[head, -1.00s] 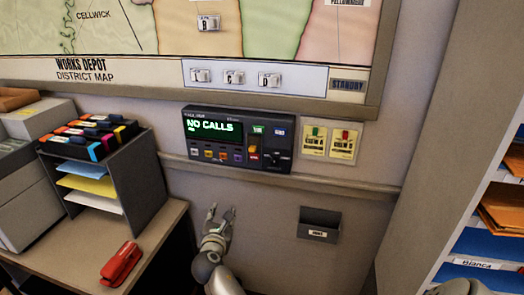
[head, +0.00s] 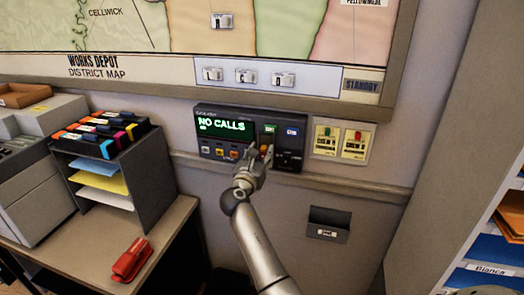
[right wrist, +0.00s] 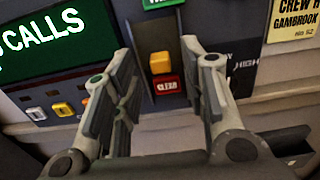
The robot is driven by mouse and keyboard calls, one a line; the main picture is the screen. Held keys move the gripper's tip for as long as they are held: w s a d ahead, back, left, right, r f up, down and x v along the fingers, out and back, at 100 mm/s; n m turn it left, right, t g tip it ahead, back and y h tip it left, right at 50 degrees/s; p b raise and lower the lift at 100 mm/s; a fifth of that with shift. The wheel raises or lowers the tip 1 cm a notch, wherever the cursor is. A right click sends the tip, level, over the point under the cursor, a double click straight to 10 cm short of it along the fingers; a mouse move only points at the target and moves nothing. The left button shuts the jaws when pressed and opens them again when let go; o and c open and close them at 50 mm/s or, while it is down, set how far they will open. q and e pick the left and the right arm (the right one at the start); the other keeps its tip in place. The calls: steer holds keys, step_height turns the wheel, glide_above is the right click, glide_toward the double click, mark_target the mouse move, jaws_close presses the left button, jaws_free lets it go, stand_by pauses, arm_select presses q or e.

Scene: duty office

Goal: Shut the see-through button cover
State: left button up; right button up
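The call panel (head: 222,144) is a dark wall box with a green "NO CALLS" screen; part of it also shows in the right wrist view (right wrist: 50,45). A yellow-orange block (right wrist: 160,62) sits above a red lettered button (right wrist: 167,86), both framed between my right gripper's fingers. I cannot clearly make out the see-through cover or how far it is open. My right gripper (head: 256,160) is in front of the panel's lower middle, partly hiding those buttons. In the right wrist view its fingers (right wrist: 158,52) are apart with nothing visibly held.
Two crew cards (head: 340,142) hang right of the panel, and a small dark wall holder (head: 328,225) below. A map board (head: 260,30) is above. A desk with a red stapler (head: 131,259) and paper sorter (head: 153,175) stands left, shelving right.

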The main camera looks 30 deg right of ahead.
steer(key=shift+x, duration=0.8)
jaws_close()
steer(key=shift+f, duration=0.1)
